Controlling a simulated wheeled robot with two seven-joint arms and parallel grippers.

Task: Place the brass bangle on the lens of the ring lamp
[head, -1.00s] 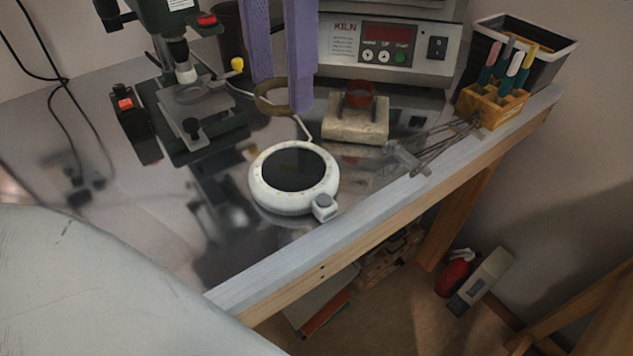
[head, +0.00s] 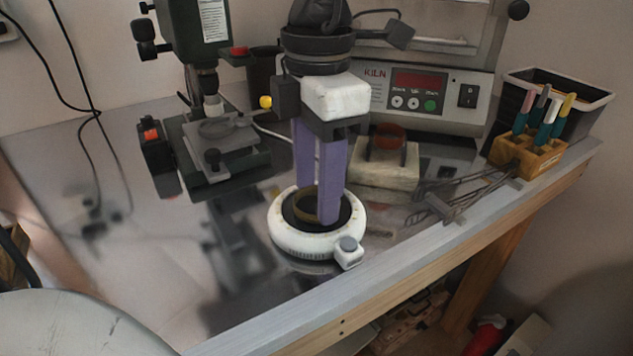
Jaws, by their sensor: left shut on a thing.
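The ring lamp (head: 283,237) is a round white ring with a dark lens, lying on the metal bench top with a small grey knob at its front right. My left gripper (head: 318,207) points down over it with long purple fingers. It is shut on the brass bangle (head: 303,208), which shows at the left of the fingers, over the dark lens. Part of the bangle is hidden behind the fingers. I cannot tell whether the bangle touches the lens. My right gripper is not in view.
A green drill press (head: 215,150) stands at the back left. Behind the lamp are a pale block (head: 385,176) with a reddish ring (head: 390,136) and the kiln (head: 425,95). Tongs (head: 455,195) and a wooden tool holder (head: 527,153) are to the right. The bench's left front is clear.

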